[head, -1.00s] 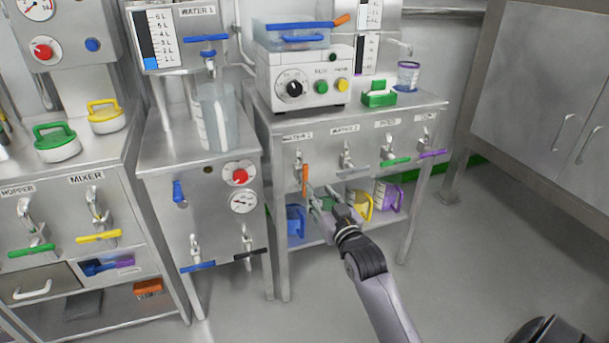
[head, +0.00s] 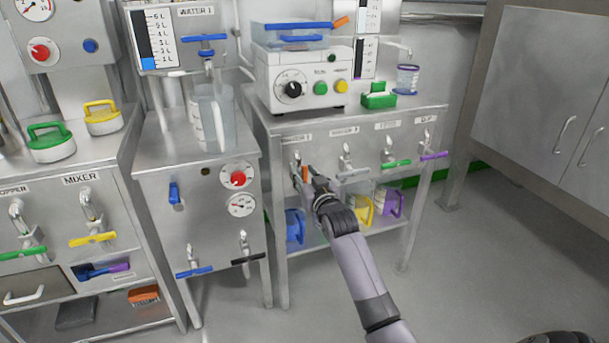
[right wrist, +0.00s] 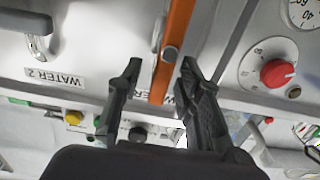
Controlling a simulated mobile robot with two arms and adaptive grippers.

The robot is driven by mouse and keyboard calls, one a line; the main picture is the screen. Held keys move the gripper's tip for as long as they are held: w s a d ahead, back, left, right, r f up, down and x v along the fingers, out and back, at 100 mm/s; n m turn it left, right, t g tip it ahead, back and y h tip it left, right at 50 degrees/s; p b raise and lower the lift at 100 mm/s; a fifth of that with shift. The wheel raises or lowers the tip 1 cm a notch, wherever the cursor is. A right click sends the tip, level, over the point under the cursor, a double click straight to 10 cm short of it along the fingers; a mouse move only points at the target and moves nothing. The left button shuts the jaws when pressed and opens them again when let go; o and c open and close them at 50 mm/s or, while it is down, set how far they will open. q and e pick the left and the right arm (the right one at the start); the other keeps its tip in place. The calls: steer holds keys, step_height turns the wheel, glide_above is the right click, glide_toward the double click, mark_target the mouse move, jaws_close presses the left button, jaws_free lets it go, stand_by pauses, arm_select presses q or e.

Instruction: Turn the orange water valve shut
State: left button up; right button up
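The orange valve handle (head: 305,173) hangs from a tap on the front panel of the middle bench. It lies along the pipe direction, roughly upright, and is partly covered by my right gripper (head: 311,178) in the head view. In the right wrist view, the orange handle (right wrist: 176,45) is a long bar with a metal pin, and its end reaches between the two fingertips. My right gripper (right wrist: 160,70) is open there, with a gap on the left side of the bar; contact on the right side cannot be told.
A grey-handled tap (head: 347,160) is just right of the orange one, then green (head: 396,163) and purple (head: 433,156) handles. Blue (head: 295,226) and yellow (head: 364,211) jugs stand on the shelf below. A red knob (head: 238,179) is on the panel to the left. Floor at right is clear.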

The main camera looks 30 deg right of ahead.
steer(key=shift+c, duration=0.5)
jaws_close()
